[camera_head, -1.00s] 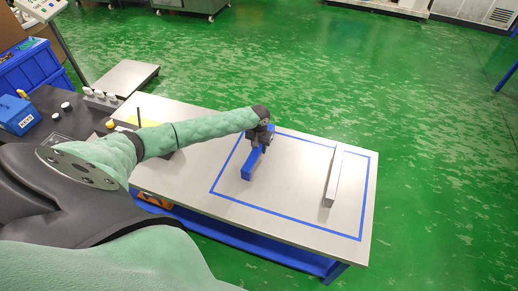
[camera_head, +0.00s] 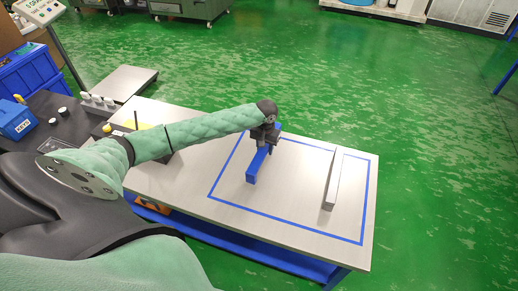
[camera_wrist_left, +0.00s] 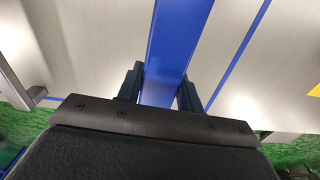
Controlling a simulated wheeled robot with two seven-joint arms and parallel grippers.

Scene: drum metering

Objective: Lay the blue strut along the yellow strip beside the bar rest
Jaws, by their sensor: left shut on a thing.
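The blue strut (camera_head: 257,165) is a long, straight blue bar within the blue-taped rectangle on the table. My left gripper (camera_head: 266,146) is over its far part. In the left wrist view the strut (camera_wrist_left: 176,40) runs between the two dark fingers of the left gripper (camera_wrist_left: 160,92), which are shut on it. I cannot tell whether the strut touches the table. I cannot make out the bar rest for certain. My right gripper is out of view.
A pale grey bar (camera_head: 331,183) lies in the right part of the taped rectangle. The table (camera_head: 185,182) is bare between my arm and the rectangle's left line. A blue box (camera_head: 16,119) and small bottles (camera_head: 97,101) stand at the left.

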